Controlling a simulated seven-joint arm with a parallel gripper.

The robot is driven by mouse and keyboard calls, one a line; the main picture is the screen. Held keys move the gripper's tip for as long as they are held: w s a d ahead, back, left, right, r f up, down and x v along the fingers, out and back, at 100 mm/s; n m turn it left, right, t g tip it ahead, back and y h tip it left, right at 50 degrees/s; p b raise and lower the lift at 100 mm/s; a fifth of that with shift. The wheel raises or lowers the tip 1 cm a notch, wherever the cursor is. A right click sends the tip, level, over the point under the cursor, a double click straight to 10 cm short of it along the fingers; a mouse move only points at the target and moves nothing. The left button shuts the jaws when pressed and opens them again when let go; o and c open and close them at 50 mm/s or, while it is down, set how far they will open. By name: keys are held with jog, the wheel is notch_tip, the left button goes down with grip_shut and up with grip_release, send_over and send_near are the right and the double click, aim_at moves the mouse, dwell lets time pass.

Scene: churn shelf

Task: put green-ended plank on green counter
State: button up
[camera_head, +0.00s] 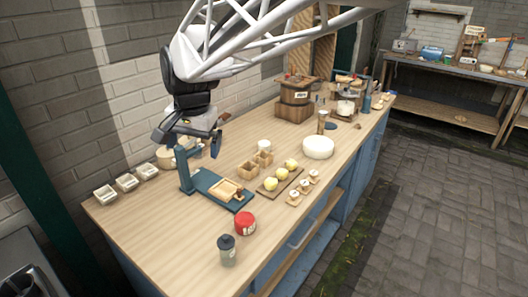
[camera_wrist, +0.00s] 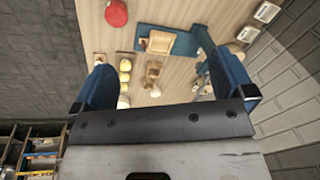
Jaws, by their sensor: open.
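My gripper (camera_head: 188,143) hangs over the back left part of the wooden counter (camera_head: 140,225). It is open, and its two blue fingers stand wide apart with nothing between them in the wrist view (camera_wrist: 165,85). I cannot make out a green-ended plank in either view. I see no plainly green counter; the nearest counter has a pale wood top and blue sides. A brown board (camera_head: 264,189) on it bears yellow lumps, with no green end that I can see.
A teal press stand (camera_head: 208,184) with a wooden frame stands below my gripper. A red tin (camera_head: 245,223), a dark bottle (camera_head: 227,251) and white tubs (camera_head: 126,182) stand around it. A white round (camera_head: 318,147) and a wooden box (camera_head: 294,105) stand farther right.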

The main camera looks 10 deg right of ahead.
jog(key=s+d+f+n, duration=0.1)
jog(key=s+d+f, duration=0.2)
jog(key=s+d, duration=0.8)
jog(key=s+d+f+n+t+h, duration=0.1)
jog(key=s+d+f, duration=0.3)
jog(key=s+d, duration=0.8)
jog(key=d+n, duration=0.1)
jog(key=d, duration=0.1)
jog(key=shift+d+n, duration=0.3)
